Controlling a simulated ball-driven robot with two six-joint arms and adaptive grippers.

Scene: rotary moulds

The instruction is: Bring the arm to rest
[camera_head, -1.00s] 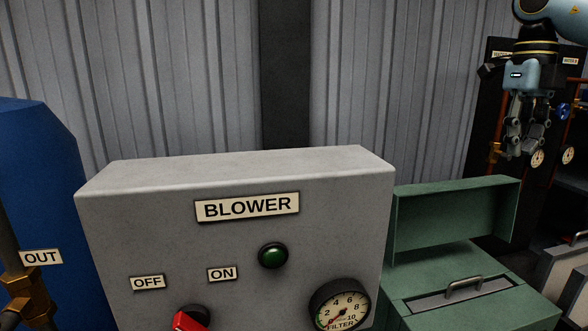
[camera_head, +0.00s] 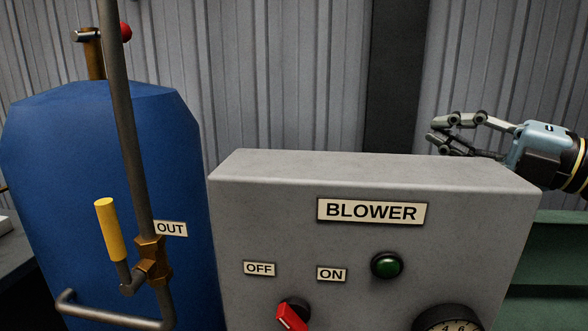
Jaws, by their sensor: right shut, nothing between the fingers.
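My right gripper (camera_head: 437,138) is at the right of the head view, with its arm coming in from the right edge. Its fingers point left, above and behind the top edge of the grey blower box (camera_head: 300,235). The fingers are shut with nothing held between them. My left gripper does not show.
The blower box has a red switch (camera_head: 291,316), a green lamp (camera_head: 387,265) and a gauge (camera_head: 449,320). At left stand a blue tank (camera_head: 60,190), a pipe (camera_head: 121,110) and a yellow-handled valve (camera_head: 107,229). A green cabinet (camera_head: 560,240) is at right.

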